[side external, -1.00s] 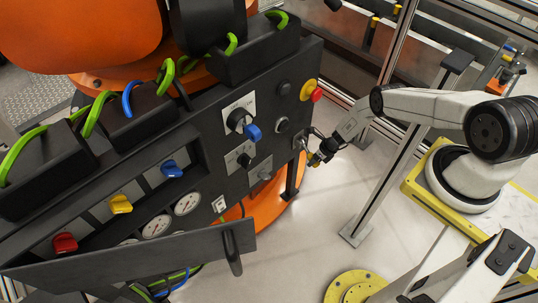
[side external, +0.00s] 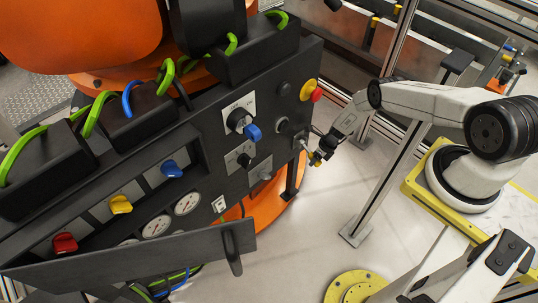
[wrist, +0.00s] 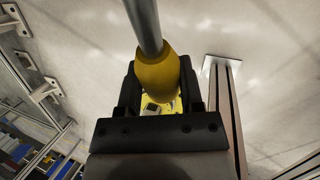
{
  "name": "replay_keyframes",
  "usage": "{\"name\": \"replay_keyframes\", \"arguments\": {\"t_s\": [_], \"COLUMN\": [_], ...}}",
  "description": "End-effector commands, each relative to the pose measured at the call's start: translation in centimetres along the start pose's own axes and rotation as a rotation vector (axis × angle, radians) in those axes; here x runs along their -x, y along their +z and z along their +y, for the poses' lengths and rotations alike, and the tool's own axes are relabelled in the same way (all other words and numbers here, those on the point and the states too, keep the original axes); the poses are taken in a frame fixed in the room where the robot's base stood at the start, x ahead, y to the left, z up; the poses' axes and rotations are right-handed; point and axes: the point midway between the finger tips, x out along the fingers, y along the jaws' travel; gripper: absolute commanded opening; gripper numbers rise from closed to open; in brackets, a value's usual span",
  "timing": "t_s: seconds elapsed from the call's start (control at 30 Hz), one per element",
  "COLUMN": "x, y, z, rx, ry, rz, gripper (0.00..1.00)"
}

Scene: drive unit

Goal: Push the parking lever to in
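The parking lever appears to be the grey metal rod (wrist: 145,25) with a yellow knob (wrist: 155,75) in the wrist view. In the side external view the rod (side external: 302,144) sticks out of the right end of the dark panel, with the yellow knob (side external: 315,160) at its tip. My gripper (side external: 321,153) is at the knob. In the wrist view the two dark fingers of my gripper (wrist: 160,92) are apart, one on each side of the knob. Whether they press on it cannot be told. The knob hides part of the space between them.
Above the lever are a red stop button on yellow (side external: 316,94) and a round dark button (side external: 281,125). A blue-handled rotary switch (side external: 252,132) sits to the left. An aluminium post (side external: 385,185) stands right of the lever. The floor between is clear.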

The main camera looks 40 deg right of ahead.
Motion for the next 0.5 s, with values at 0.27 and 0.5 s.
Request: {"name": "replay_keyframes", "arguments": {"t_s": [0.27,0.5], "x": [-0.04,0.05], "y": [-0.03,0.0], "z": [0.05,0.0], "rx": [0.001,0.0], "ry": [0.001,0.0], "rz": [0.0,-0.001], "gripper": [0.83,0.83]}}
